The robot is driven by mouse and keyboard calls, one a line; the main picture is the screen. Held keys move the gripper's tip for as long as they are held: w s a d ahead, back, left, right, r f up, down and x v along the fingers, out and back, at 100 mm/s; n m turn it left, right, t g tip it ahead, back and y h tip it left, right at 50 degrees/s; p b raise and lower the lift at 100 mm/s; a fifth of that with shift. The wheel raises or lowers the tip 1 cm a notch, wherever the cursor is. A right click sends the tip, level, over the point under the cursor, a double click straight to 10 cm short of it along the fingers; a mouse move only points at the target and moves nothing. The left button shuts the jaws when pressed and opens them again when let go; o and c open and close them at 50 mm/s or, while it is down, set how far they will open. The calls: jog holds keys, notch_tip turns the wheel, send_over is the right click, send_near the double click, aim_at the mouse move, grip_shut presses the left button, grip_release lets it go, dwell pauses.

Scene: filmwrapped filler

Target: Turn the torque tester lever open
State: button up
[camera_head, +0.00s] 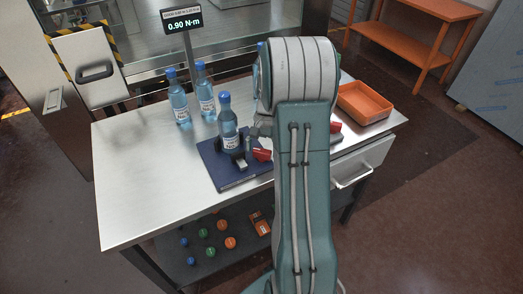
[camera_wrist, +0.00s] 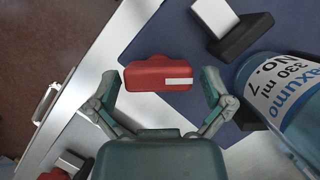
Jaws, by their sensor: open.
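The torque tester has a dark blue base plate (camera_head: 232,180) on the steel table, with a blue-capped bottle (camera_head: 228,125) standing upright between its dark jaws. Its red lever (camera_head: 262,155) sticks out at the plate's right, partly hidden by my arm. In the wrist view the red lever (camera_wrist: 158,74), with a white label strip, lies between the fingertips of my gripper (camera_wrist: 161,86). My gripper is open, with a gap on either side of the lever. In the wrist view the bottle (camera_wrist: 285,100) is at the right and the base plate (camera_wrist: 190,45) lies behind the lever.
Two more bottles (camera_head: 179,103) (camera_head: 205,91) stand behind the tester, near a display (camera_head: 183,22) reading 0.90 N·m. An orange tray (camera_head: 364,103) is at the table's right. Another red part (camera_head: 335,127) shows beside my arm. Several coloured caps lie on the lower shelf (camera_head: 170,248).

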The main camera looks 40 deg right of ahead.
jog(key=v, duration=1.2)
jog(key=shift+w+f, duration=0.1)
jog(key=s+a+r+n+t+h, duration=0.25)
jog(key=a+r, duration=0.25)
jog(key=a, duration=0.3)
jog(key=s+a+r+n+t+h, duration=0.1)
jog(key=s+a+r+n, duration=0.2)
jog(key=a, duration=0.6)
jog(key=s+a+n+t, duration=0.4)
jog(key=s+a+n, duration=0.2)
jog(key=s+a, duration=0.5)
jog(key=shift+s, duration=0.2)
